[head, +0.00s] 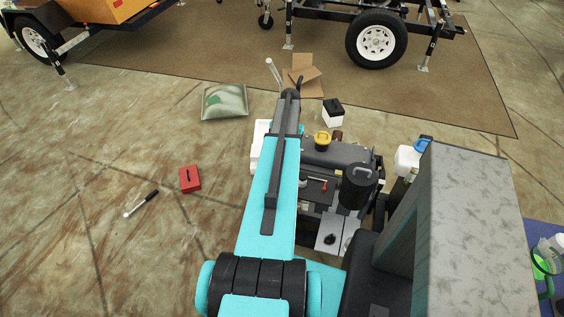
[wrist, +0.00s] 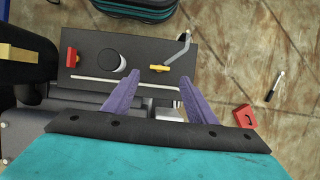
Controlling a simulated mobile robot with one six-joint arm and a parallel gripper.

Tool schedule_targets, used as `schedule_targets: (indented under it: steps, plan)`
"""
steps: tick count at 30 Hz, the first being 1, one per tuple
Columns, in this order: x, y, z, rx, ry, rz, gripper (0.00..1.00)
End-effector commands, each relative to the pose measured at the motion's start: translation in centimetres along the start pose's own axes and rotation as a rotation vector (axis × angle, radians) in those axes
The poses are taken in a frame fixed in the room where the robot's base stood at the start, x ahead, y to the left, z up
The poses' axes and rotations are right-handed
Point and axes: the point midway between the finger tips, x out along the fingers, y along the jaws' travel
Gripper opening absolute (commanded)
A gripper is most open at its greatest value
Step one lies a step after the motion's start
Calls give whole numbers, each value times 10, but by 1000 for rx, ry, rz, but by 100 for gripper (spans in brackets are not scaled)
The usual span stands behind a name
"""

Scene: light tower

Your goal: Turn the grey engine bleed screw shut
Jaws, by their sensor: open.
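My gripper (wrist: 158,75) is open in the wrist view, with two purple fingers apart and nothing seen held between them. The fingertips are over the dark engine panel (wrist: 215,65). Between the fingers a pale thin rod (wrist: 150,85) crosses the panel, with light grey parts (wrist: 170,112) nearer the palm. I cannot clearly pick out the grey bleed screw; it is too small or hidden. In the head view the dark engine (head: 335,157) is partly behind my teal arm, and the fingers cannot be made out.
Around the fingertips are a yellow-and-red handle (wrist: 159,68), a bent grey lever (wrist: 178,52), a red part (wrist: 71,57) and a round pale fitting (wrist: 110,61). A yellow cap (head: 323,139) and black canister (head: 358,187) stand on the engine. A red box (head: 190,179) lies on open floor.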

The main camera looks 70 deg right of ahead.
Motion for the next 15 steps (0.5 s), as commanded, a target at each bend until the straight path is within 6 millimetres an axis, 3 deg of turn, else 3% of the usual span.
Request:
schedule_targets:
  steps: [6, 15]
  plan:
    - [-37, 0, 0, 0, 1, 0, 52]
    - [-64, 0, 0, 0, 0, 0, 52]
